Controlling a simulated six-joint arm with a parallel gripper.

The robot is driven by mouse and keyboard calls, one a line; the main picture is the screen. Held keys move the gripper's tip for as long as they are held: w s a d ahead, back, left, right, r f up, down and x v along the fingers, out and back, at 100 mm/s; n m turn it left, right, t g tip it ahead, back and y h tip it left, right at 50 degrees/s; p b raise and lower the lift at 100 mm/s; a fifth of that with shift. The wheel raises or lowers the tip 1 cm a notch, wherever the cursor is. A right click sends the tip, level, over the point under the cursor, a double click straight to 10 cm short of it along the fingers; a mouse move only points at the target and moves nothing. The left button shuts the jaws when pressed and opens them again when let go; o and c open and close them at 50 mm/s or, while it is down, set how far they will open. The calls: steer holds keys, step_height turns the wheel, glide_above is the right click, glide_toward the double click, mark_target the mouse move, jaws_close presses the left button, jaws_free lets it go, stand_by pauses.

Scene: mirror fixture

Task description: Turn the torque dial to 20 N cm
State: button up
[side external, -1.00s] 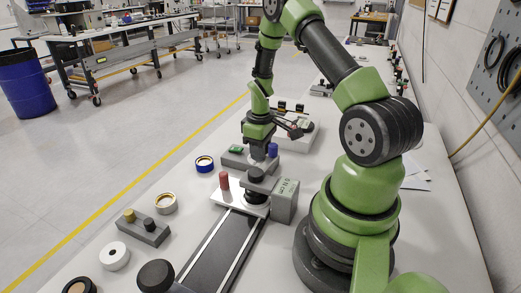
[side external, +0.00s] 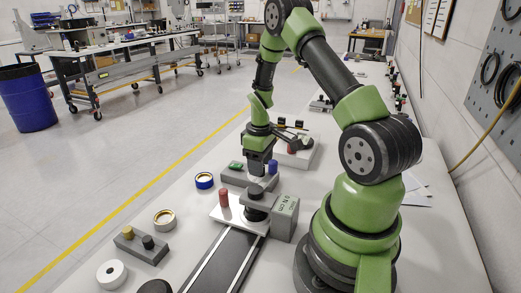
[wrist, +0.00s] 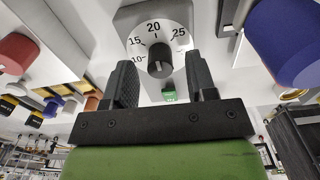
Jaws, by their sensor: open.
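In the wrist view the torque dial (wrist: 160,60) is a dark round knob on a pale face. Its scale (wrist: 154,28) shows 10, 15, 20 and 25, with 20 at the top. I cannot tell surely where the knob's mark points. My gripper (wrist: 160,67) is open, one dark finger on either side of the knob in the picture, with visible gaps. I cannot tell how far above it the fingertips are. In the side external view my gripper (side external: 258,169) points down at the grey fixture, and the dial face cannot be made out there.
A grey box (side external: 285,216) marked N cm is beside the fixture. A dark rail (side external: 222,262) runs toward the front.

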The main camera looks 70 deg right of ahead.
step_height(320, 180, up, 9)
steer(key=shift+f, duration=0.2)
stand_by(0.4)
steer(key=a+r+m+t, duration=0.1)
steer(key=a+r+t, duration=0.1)
steer(key=a+r, duration=0.6)
steer(key=s+a+r+m+t+y, duration=0.1)
steer(key=s+a+r+t, duration=0.1)
steer(key=s+a+r, duration=0.3)
steer(key=s+a+r+m+t+y, duration=0.1)
steer(key=s+a+r+t, duration=0.2)
steer(key=a, duration=0.6)
steer(key=shift+s+a+r+m, duration=0.25)
steer(key=shift+s+r+m, duration=0.15)
steer(key=shift+s+r, duration=0.65)
steer(key=shift+f, duration=0.1)
steer(key=shift+c, duration=0.4)
